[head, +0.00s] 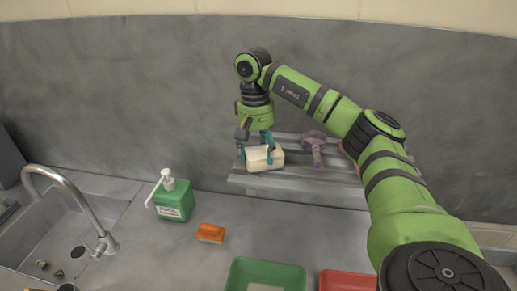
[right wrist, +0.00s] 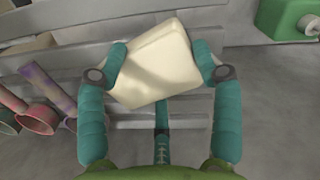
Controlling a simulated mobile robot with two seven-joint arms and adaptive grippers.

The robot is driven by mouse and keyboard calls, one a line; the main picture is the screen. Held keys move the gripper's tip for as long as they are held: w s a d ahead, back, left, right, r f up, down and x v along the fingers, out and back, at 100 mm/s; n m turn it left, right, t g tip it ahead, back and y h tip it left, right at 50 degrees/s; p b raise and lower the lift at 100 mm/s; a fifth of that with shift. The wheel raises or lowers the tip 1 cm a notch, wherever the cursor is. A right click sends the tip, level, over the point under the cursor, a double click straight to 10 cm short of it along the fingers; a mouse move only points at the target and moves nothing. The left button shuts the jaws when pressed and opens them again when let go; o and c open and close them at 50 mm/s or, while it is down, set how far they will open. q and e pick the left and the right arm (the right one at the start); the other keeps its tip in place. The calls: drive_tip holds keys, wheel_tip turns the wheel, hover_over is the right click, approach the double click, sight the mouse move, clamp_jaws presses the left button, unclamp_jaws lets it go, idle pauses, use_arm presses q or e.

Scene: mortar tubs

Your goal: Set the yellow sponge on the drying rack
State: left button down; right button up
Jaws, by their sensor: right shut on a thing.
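The yellow sponge, a pale cream-yellow block (head: 266,160), is between the teal fingers of my right gripper (head: 256,149). The right wrist view shows the sponge (right wrist: 157,66) tilted, with a finger of the right gripper (right wrist: 162,62) pressed on each side. The drying rack (head: 290,186) is a grey slatted stand against the back wall; its slats also show behind the sponge in the right wrist view (right wrist: 58,62). The sponge is over the left end of the rack; whether it touches the slats I cannot tell. My left gripper is not in view.
A purple scoop (head: 317,145) lies on the rack, with a pink item beside it, partly behind my right arm. A green soap bottle (head: 174,202) and an orange block (head: 210,233) stand left of the rack. Green (head: 238,270) and red (head: 347,280) tubs are in front; the sink is left.

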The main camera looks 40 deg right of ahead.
sight(256, 150)
drive_tip(key=shift+f, duration=0.15)
drive_tip(key=o, duration=1.1)
drive_tip(key=r, duration=0.8)
drive_tip(key=w+r, duration=0.1)
drive_tip(key=r, duration=0.3)
drive_tip(key=shift+r, duration=0.2)
